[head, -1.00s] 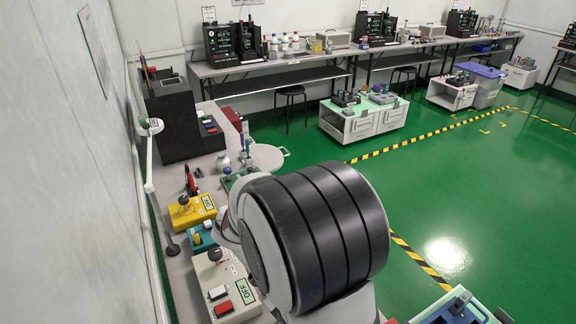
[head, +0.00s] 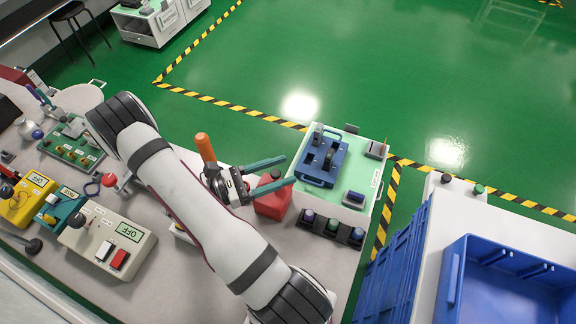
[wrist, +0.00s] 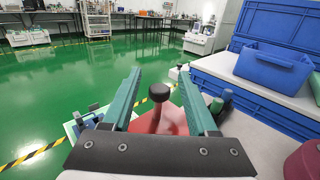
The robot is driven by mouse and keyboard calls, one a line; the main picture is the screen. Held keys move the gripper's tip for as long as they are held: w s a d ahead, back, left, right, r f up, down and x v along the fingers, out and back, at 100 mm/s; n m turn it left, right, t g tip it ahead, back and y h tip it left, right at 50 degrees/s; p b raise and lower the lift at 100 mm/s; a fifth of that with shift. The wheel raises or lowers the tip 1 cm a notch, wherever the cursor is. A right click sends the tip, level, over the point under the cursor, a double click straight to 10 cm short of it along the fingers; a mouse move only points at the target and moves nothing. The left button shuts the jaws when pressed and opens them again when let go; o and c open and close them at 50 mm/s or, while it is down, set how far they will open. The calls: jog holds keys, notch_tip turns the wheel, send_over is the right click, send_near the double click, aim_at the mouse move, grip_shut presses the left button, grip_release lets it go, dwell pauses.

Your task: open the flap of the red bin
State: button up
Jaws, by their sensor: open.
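The red bin (head: 272,203) is a small box near the right end of the bench, partly hidden by my gripper in the head view. A dark knob stands up at its top. In the wrist view the red bin (wrist: 165,122) and its round black knob (wrist: 158,92) show between my fingers. My gripper (head: 289,169) is open, with its two green fingers apart above the bin; they also show in the wrist view (wrist: 160,74). I see no contact with the knob. The flap's edges and how far it is open cannot be made out.
A light green board with a blue device (head: 322,160) lies just beyond my fingertips. A black strip of several round buttons (head: 332,228) is beside the bin. A white OFF box (head: 108,240) and a yellow box (head: 28,200) stand left. A blue crate (head: 505,285) is at right.

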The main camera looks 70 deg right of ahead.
jog(key=shift+x, duration=1.2)
grip_shut()
dwell(0.6)
